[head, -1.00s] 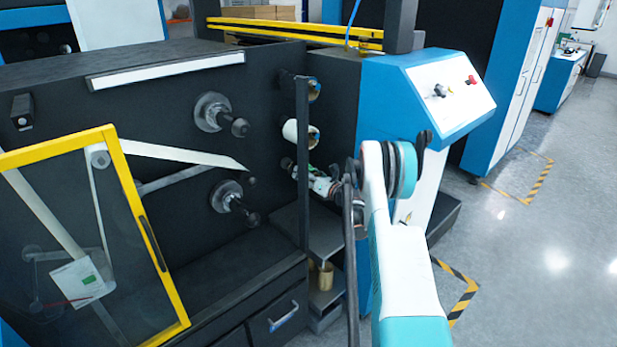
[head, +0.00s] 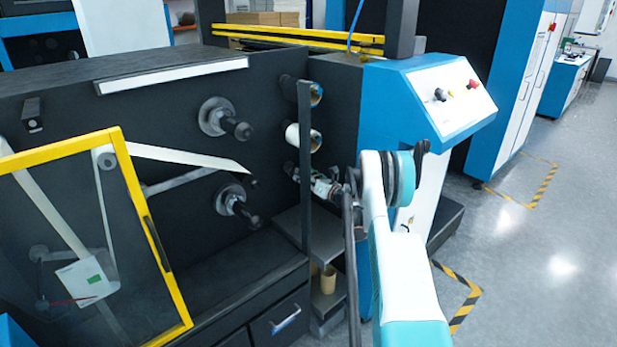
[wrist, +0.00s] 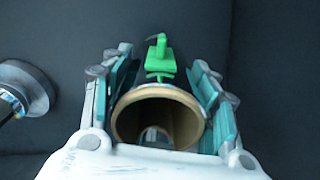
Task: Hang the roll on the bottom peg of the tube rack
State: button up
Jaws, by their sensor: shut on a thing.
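My gripper (wrist: 161,76) is shut on a roll (wrist: 124,122), with one teal-padded finger on each side of it. The roll's open brown core faces the wrist camera. A round shape shows inside the core; I cannot tell whether it is a peg. A green piece (wrist: 159,58) stands just beyond the roll's rim. In the head view my gripper (head: 324,186) is at the rack, below a white roll (head: 297,135) and a higher roll (head: 316,93). The held roll and the bottom peg are mostly hidden there.
A dark upright post (head: 305,165) stands just left of my gripper. Two spindles (head: 240,130) (head: 238,208) stick out of the dark panel to the left. A shelf below holds a tan tube (head: 328,281). A blue and white console (head: 430,95) stands to the right.

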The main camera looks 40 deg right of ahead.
jog(key=shift+w+a+r, duration=0.15)
jog(key=shift+w+r, duration=0.55)
jog(key=shift+w, duration=0.1)
jog(key=o, duration=1.2)
jog(key=shift+s, duration=0.1)
jog(key=shift+s+f, duration=0.3)
jog(key=shift+s, duration=0.15)
jog(key=s, duration=0.5)
jog(key=s+d, duration=0.1)
jog(key=s, duration=0.2)
jog(key=shift+s+f, duration=0.25)
jog(key=shift+f, duration=0.15)
jog(key=shift+r, duration=0.1)
